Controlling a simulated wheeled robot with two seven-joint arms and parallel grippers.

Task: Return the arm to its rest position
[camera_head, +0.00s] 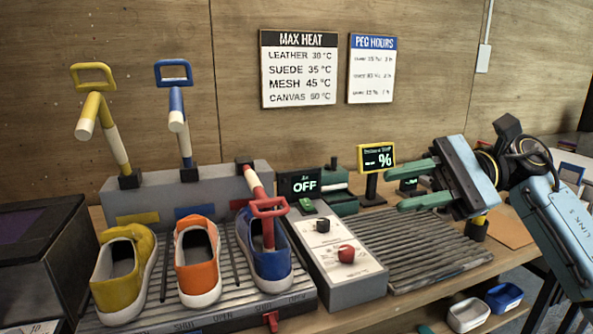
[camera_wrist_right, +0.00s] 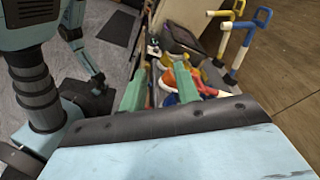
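My right gripper (camera_head: 415,184) is at the right of the head view, above the ribbed rack. Its two green fingers point left and stand apart with nothing between them. In the right wrist view, the fingers (camera_wrist_right: 160,90) are also apart, with the shoes small and far beyond them. The forearm reaches in from the right edge. My left gripper is not in the head view; part of an arm of mine shows at the left of the wrist view.
Yellow (camera_head: 122,272), orange (camera_head: 197,262) and blue (camera_head: 264,250) sneakers sit on a slatted rack. A control box (camera_head: 340,258) has a red knob. White (camera_head: 468,315) and blue (camera_head: 503,297) bins are lower right.

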